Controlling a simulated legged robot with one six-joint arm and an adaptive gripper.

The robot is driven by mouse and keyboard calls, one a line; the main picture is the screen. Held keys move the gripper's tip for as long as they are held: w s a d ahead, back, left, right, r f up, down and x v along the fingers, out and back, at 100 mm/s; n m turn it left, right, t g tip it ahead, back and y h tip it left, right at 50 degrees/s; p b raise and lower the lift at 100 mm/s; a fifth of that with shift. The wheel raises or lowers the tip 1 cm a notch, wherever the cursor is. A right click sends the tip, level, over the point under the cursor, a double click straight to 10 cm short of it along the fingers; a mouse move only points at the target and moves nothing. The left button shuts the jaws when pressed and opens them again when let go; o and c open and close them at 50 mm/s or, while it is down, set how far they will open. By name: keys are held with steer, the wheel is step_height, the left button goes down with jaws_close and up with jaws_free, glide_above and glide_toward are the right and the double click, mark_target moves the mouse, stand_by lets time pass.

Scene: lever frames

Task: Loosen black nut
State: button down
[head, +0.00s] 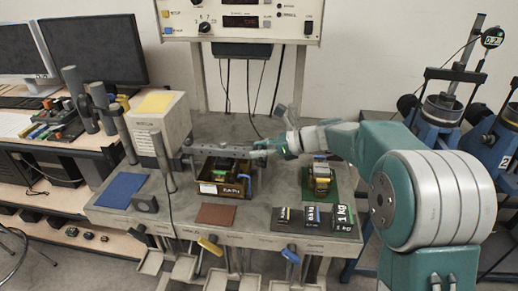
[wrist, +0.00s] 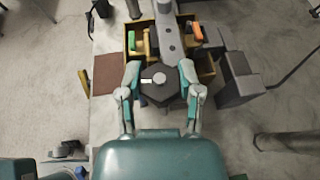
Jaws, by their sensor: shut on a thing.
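The black nut (wrist: 158,92) is a dark hexagonal knob with a grey round centre, at the end of a grey lever bar (wrist: 167,22) in the wrist view. My gripper (wrist: 160,74) has one finger on each side of the nut and is shut on it. In the head view my gripper (head: 262,147) reaches from the right to the right end of the lever bar (head: 213,151). The nut cannot be made out clearly there.
A brown box with weights (head: 208,188) sits below the bar. A blue mat (head: 119,190), a brown mat (head: 215,214) and a green mat with a small block stack (head: 319,178) lie on the bench. Labelled black weights (head: 313,217) stand at the front edge. A post (head: 163,160) rises at left.

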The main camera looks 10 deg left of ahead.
steer(key=n+g+h, duration=0.1)
steer(key=n+g, duration=0.4)
steer(key=g, duration=0.1)
steer(key=shift+w+f, duration=0.1)
steer(key=shift+w, duration=0.05)
steer(key=shift+n+g+h, duration=1)
steer(key=shift+n+g, duration=0.6)
steer(key=shift+n, duration=0.1)
steer(key=shift+c, duration=1.3)
jaws_free()
